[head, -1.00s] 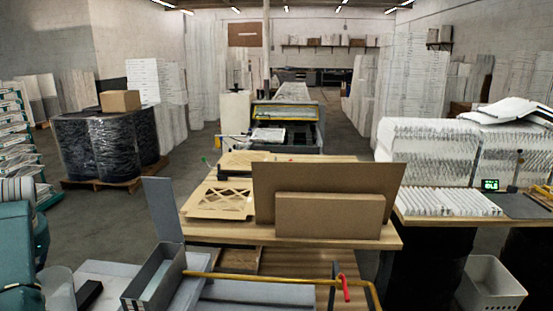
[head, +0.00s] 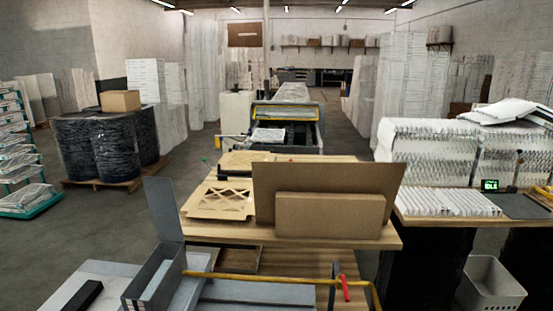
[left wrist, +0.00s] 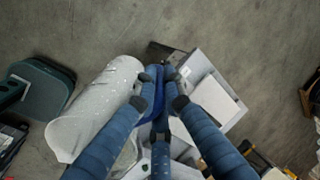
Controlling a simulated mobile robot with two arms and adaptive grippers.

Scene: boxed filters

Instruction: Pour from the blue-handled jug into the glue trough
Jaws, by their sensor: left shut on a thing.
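In the left wrist view my left gripper (left wrist: 161,76) is shut, its blue fingers meeting at a blue handle. The handle is on the jug (left wrist: 92,112), a whitish, translucent, speckled vessel lying across the view to the left of the fingers. The fingers hide much of the handle, and I cannot tell the liquid level. In the head view a narrow grey open-topped box (head: 137,288), which looks like the glue trough, stands at the bottom left of centre. Neither the jug nor my left gripper shows in the head view. My right gripper is in neither view.
A yellow rod (head: 250,278) with a red grip (head: 345,288) runs over the grey tray beside the trough. A wooden table (head: 225,232) with cardboard stands behind. A white bin (head: 490,284) is at right. Floor at left is open, up to a teal rack (head: 30,203).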

